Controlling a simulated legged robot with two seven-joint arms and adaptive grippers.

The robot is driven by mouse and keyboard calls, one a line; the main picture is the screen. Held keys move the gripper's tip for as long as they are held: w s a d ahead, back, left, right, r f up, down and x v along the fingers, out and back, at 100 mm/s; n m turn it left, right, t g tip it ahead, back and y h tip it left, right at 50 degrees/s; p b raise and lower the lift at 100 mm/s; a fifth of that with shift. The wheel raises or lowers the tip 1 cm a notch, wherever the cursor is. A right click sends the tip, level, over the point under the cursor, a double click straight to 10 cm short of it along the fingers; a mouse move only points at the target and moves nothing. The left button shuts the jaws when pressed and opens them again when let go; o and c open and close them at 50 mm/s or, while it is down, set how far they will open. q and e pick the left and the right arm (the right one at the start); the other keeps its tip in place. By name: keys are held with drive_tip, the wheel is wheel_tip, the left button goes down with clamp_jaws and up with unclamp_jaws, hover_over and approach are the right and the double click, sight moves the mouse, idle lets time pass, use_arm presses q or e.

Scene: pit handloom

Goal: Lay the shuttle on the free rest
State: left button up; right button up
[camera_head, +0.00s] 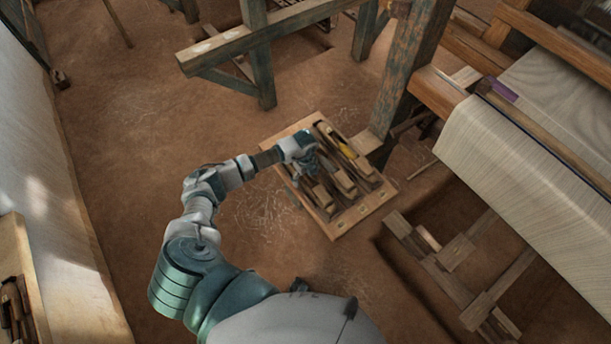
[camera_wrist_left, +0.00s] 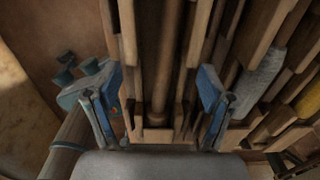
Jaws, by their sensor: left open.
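A wooden tray (camera_head: 348,227) on the earth floor holds several long wooden shuttles in rows. My left gripper (camera_head: 309,170) is over the tray's left part, pointing down. In the left wrist view its two blue fingers (camera_wrist_left: 157,98) are open. Between them lies a long wooden shuttle (camera_wrist_left: 128,40) with a brown rod along its slot; the fingers stand on either side of it. To the right are a shuttle with pale grey yarn (camera_wrist_left: 260,80) and one with yellow yarn (camera_wrist_left: 309,98), which also shows in the head view (camera_head: 347,151). I cannot tell which rest is free. My right gripper is not in view.
The loom's cloth beam (camera_head: 520,170) and a timber post (camera_head: 405,75) stand right of the tray. A sunken pit with wooden treadles (camera_head: 450,260) is at lower right. A timber bench frame (camera_head: 250,40) stands behind. Bare floor (camera_head: 130,120) is free at left.

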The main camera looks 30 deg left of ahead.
use_arm(q)
wheel_tip(320, 180, up, 12)
drive_tip(key=shift+p, duration=0.4)
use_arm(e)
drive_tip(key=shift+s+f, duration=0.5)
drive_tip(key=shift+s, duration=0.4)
